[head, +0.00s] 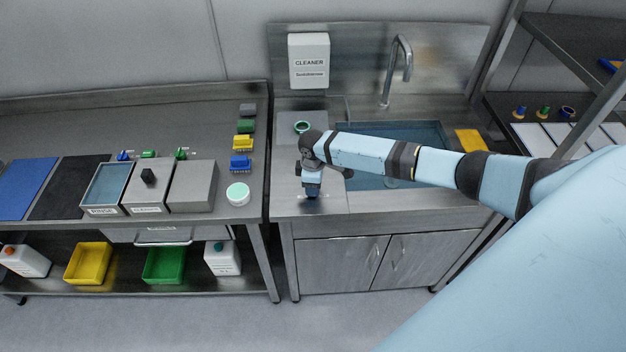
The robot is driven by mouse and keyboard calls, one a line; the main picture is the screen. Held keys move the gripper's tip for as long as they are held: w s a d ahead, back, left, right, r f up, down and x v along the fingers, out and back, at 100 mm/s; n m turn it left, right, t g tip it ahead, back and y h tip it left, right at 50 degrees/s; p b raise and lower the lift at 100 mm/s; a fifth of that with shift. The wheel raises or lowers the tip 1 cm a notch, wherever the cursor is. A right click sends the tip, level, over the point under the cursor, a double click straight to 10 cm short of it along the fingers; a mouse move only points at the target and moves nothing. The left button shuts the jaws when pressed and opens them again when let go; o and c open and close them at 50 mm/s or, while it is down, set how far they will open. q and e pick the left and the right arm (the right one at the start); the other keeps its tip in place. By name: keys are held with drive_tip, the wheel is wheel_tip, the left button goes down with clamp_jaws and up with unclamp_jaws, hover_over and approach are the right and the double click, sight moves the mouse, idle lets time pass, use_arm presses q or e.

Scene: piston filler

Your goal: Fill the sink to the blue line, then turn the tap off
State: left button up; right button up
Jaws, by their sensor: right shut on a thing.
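The steel sink (436,133) is set in the counter at the right, and its basin looks blue inside. My right arm crosses in front of it and hides much of the basin. I cannot make out a blue line or the water level. The tall curved tap spout (407,62) stands behind the basin; no stream shows clearly. My right gripper (312,194) points down at the counter left of the basin, shut on a small dark thing that it mostly hides. I cannot tell whether that is a tap control. My left gripper is out of view.
A cleaner dispenser (309,72) hangs on the splashback. A green ring (302,127) lies behind my gripper, and a yellow cloth (470,141) lies right of the basin. The left bench holds trays, brushes and a round white tub (238,193). A shelf rack stands at the right.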

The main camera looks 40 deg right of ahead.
drive_tip(key=shift+n, duration=0.9)
drive_tip(key=o, duration=0.9)
drive_tip(key=shift+o, duration=0.2)
drive_tip(key=shift+r, duration=0.1)
wheel_tip(320, 180, up, 14)
drive_tip(key=b, duration=0.1)
drive_tip(key=shift+f, duration=0.2)
